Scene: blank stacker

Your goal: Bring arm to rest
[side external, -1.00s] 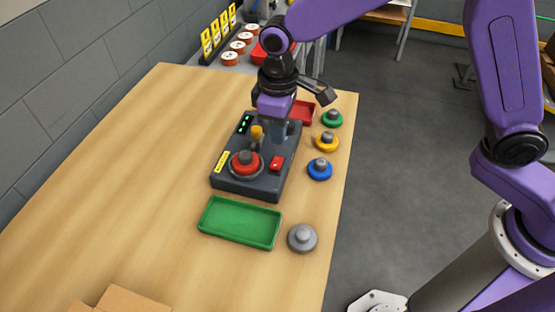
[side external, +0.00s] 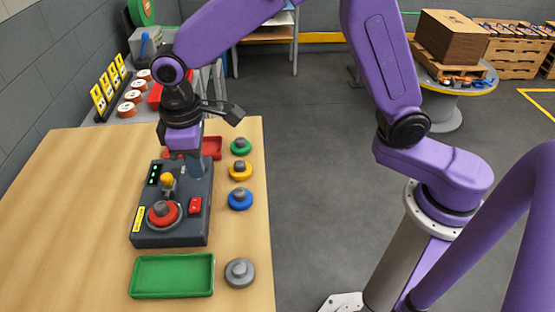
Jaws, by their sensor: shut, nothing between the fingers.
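My gripper (side external: 197,171) points down over the back right part of a dark stacker box (side external: 172,238). Its fingers are together with nothing between them, and I cannot tell whether the tips touch the box. The box carries a red disc with a grey knob (side external: 164,214), a yellow-topped lever (side external: 167,181), a red button (side external: 195,206), green lights (side external: 154,174) and a yellow label (side external: 138,219). A red tray (side external: 212,147) behind the box is partly hidden by my gripper. A green tray (side external: 172,276) lies in front and looks empty.
Knobbed discs stand along the right side of the wooden table (side external: 70,210): green (side external: 240,147), yellow (side external: 240,170), blue (side external: 240,199) and grey (side external: 240,272). Small reddish discs (side external: 126,110) and yellow cards stand at the back left. The table's left part is clear.

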